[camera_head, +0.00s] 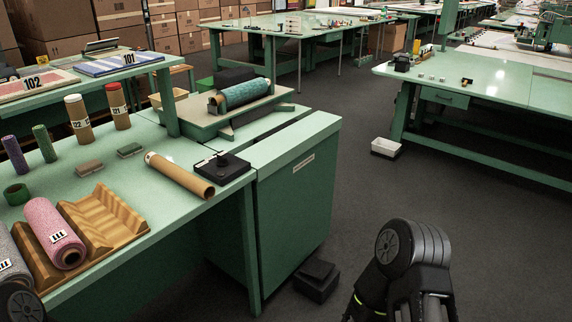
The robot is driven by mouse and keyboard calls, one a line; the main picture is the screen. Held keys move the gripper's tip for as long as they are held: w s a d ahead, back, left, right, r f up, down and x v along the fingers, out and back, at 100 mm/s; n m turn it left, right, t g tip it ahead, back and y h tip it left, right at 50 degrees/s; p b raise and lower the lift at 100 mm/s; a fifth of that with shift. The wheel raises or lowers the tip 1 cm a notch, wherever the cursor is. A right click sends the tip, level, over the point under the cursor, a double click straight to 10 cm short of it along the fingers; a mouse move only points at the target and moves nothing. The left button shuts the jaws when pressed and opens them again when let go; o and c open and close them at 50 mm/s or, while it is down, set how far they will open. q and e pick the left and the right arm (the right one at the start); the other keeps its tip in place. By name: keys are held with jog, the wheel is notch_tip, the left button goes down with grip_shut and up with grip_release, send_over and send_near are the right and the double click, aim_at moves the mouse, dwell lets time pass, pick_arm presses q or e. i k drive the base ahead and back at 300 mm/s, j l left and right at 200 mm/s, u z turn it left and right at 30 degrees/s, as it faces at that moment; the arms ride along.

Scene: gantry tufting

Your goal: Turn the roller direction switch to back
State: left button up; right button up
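A black box with a small upright knob or lever on top (222,165) sits at the right end of the green bench; it may be the roller direction switch, but I see no label or setting on it. A teal patterned roller (244,94) lies in a stand on a raised board behind it. Only a dark piece of my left arm shows at the bottom left corner, and a black joint of my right arm shows at the bottom right. Neither gripper's fingertips show. No arm touches the box or the roller.
A brown tube (179,175) lies just left of the box. A black pedal-like block (316,280) stands on the floor by the green cabinet (297,200). Floor between cabinet and right table (490,80) is mostly clear.

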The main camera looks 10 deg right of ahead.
aim_at(223, 161)
jog(key=i+l+u, duration=0.1)
jog(key=u, duration=0.35)
jog(key=l+u, duration=0.25)
jog(key=u, duration=0.25)
jog(key=i+l+u, duration=0.1)
jog(key=l+u, duration=0.15)
jog(key=u, duration=0.2)
jog(key=l+u, duration=0.15)
jog(key=l, duration=0.45)
jog(key=l+u, duration=0.15)
jog(key=l, duration=0.4)
jog(key=k+l+u, duration=0.2)
jog(key=l, duration=0.35)
